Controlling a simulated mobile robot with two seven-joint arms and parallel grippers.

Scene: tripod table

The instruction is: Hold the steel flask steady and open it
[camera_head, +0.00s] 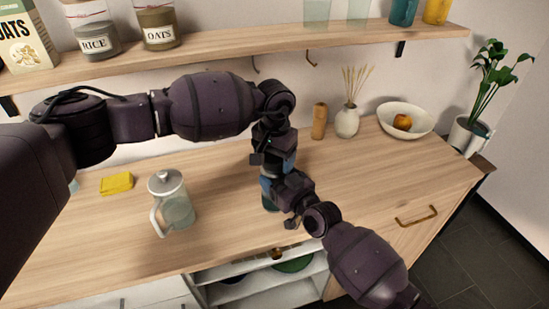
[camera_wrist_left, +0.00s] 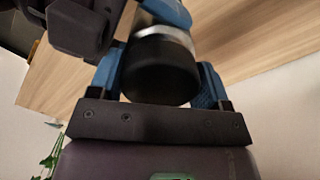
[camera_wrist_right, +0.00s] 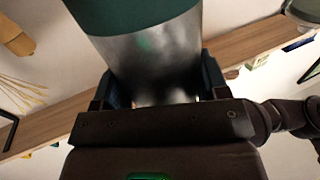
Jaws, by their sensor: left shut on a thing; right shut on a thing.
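The steel flask stands on the wooden counter, mostly hidden behind my grippers in the head view; its dark teal lower part (camera_head: 268,204) shows. Its bare steel and teal body (camera_wrist_right: 155,60) fills the middle of the right wrist view. My left gripper (camera_head: 274,160) comes from above and is shut on the flask's black lid (camera_wrist_left: 160,72), which sits between the blue fingers in the left wrist view. My right gripper (camera_head: 271,186) comes from the front right and is shut on the flask body, below the left one. Whether the lid has turned cannot be told.
A glass press jug (camera_head: 177,208) and a yellow sponge (camera_head: 117,183) are to the left. A wooden mill (camera_head: 319,121), a vase (camera_head: 346,122) and a white bowl (camera_head: 405,127) stand behind right. A wall shelf (camera_head: 230,43) runs above. Clear counter lies to the right.

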